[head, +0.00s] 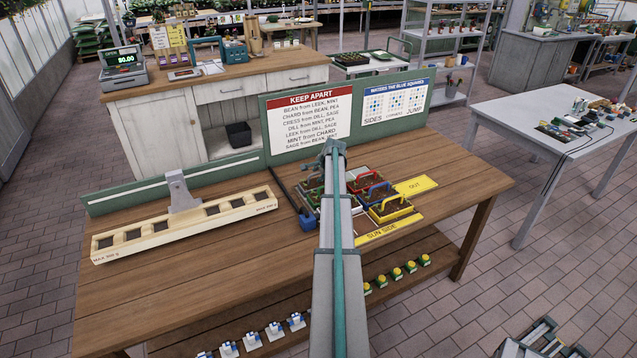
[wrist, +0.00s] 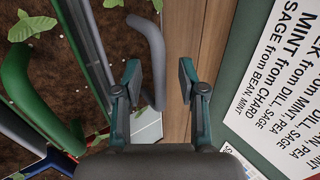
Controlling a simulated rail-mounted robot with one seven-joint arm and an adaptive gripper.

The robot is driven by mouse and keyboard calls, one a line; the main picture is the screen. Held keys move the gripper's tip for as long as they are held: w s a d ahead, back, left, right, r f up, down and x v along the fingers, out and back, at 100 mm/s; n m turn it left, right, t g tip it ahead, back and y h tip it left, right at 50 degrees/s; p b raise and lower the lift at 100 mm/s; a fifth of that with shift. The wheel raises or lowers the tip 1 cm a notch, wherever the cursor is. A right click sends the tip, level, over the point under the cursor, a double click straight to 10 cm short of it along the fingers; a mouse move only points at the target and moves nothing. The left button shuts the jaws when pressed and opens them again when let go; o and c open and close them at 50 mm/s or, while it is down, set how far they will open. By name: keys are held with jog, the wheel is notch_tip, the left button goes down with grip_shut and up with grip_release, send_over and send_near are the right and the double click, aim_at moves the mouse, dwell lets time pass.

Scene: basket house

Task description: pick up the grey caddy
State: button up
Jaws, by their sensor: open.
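A grey handle (wrist: 150,55) rises at the near edge of a soil-filled caddy in the wrist view. My gripper (wrist: 159,78) is open, its two dark green-tipped fingers apart. The handle's curved end lies between the fingertips, nearer the left one; I cannot tell its depth or whether it touches. A second grey bar (wrist: 18,128) shows at the far left, beside a green handle (wrist: 32,92). In the head view my arm covers the grey caddy and most of my gripper.
Red-handled (head: 376,188) and yellow-handled (head: 396,208) caddies stand close together on the wooden table (head: 235,245). A green board with a KEEP APART sign (head: 310,118) stands close behind. A wooden rack (head: 150,235) lies to the left. The front of the table is clear.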

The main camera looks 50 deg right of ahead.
jog(key=shift+f, duration=0.15)
grip_shut()
dwell(0.6)
